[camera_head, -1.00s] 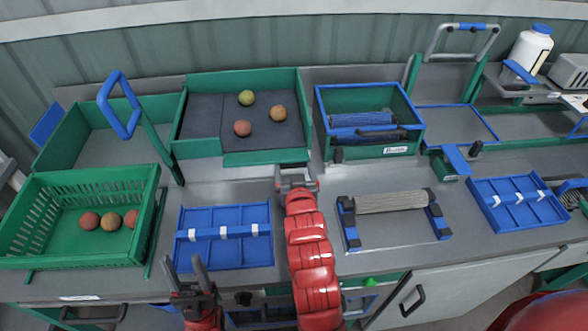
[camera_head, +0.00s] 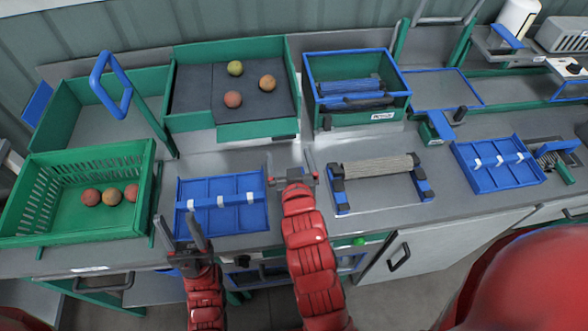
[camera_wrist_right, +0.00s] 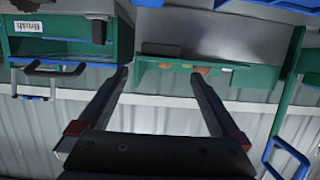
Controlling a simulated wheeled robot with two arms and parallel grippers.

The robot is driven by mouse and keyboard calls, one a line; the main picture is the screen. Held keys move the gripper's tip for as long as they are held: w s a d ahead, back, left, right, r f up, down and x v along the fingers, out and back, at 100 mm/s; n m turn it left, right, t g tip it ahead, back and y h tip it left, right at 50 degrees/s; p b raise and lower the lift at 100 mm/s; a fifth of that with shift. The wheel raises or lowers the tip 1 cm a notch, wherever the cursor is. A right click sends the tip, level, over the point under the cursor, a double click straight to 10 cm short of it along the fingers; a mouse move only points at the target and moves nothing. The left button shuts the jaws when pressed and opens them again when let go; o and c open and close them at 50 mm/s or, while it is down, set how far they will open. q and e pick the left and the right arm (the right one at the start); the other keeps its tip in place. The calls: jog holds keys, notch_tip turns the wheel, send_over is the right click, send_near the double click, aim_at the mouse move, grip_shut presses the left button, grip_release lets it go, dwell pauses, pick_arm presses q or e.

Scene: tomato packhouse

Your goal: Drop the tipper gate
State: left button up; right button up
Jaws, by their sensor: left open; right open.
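A green-walled tray (camera_head: 180,105) with a dark lining holds three tomatoes (camera_head: 233,99) at the back of the bench. A low green panel (camera_head: 258,130) closes the right part of its front. Which part is the tipper gate is not certain; this panel looks like a gate. The panel also shows in the right wrist view (camera_wrist_right: 240,77), upside down, beyond the fingertips. My right gripper (camera_head: 289,160) is open and empty, in front of the tray and apart from the panel. My left gripper (camera_head: 178,225) is open and empty, by the left blue divided tray (camera_head: 222,220).
A blue handle (camera_head: 110,84) on a green post rises left of the tray. A green basket (camera_head: 75,229) with tomatoes stands at left. A blue-rimmed box (camera_head: 358,117), a roller (camera_head: 376,166) and another blue tray (camera_head: 497,164) are at right. Bare bench lies before the tray.

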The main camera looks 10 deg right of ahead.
jog(key=p+v, duration=0.6)
jog(key=v, duration=0.2)
jog(key=shift+s+p, duration=0.25)
jog(key=shift+p, duration=0.05)
